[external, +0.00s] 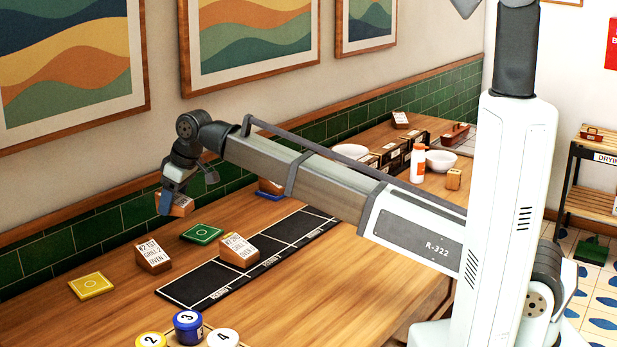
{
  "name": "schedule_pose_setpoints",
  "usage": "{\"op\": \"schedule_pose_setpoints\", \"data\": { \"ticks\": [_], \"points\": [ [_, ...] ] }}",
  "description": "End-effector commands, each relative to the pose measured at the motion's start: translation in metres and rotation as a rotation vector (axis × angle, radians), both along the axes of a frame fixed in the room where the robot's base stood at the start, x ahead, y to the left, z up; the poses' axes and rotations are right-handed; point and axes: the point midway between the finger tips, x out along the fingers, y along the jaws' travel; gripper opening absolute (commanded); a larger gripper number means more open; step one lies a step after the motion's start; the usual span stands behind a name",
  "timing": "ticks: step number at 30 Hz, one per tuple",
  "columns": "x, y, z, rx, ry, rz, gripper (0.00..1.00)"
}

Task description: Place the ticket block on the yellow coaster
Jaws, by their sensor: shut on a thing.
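My gripper (170,196) is shut on a ticket block (182,206), a small wooden block with a pale face, and holds it above the far left part of the table. The yellow coaster (91,286) lies flat at the table's left, below and to the left of my gripper, with nothing on it. Another ticket block (153,255) with printed text stands on the bare wood right of the yellow coaster. A further ticket block (239,250) stands on the black strip.
A green coaster (202,233) lies empty below my gripper. The black marked strip (190,287) runs across the table. Another block (270,187) stands behind it, partly hidden by my arm. Numbered yellow, blue and white round pieces (188,325) are at the front.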

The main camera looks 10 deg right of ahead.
Motion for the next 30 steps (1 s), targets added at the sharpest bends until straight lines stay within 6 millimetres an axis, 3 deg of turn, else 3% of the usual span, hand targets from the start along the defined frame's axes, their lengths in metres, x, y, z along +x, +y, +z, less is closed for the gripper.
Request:
{"op": "schedule_pose_setpoints", "data": {
  "ticks": [1,12,18,21,24,30],
  "points": [
    [-0.015,0.016,0.001,0.000,0.001,0.026,0.28],
    [-0.127,0.115,0.004,-0.001,0.015,0.196,0.28],
    [-0.172,0.159,0.007,0.000,0.020,0.275,0.28],
    [-0.181,0.180,0.010,0.002,0.021,0.309,0.28],
    [-0.176,0.194,0.013,0.005,0.022,0.334,0.28],
    [-0.176,0.201,0.015,0.009,0.007,0.409,0.28]
  ]
}}
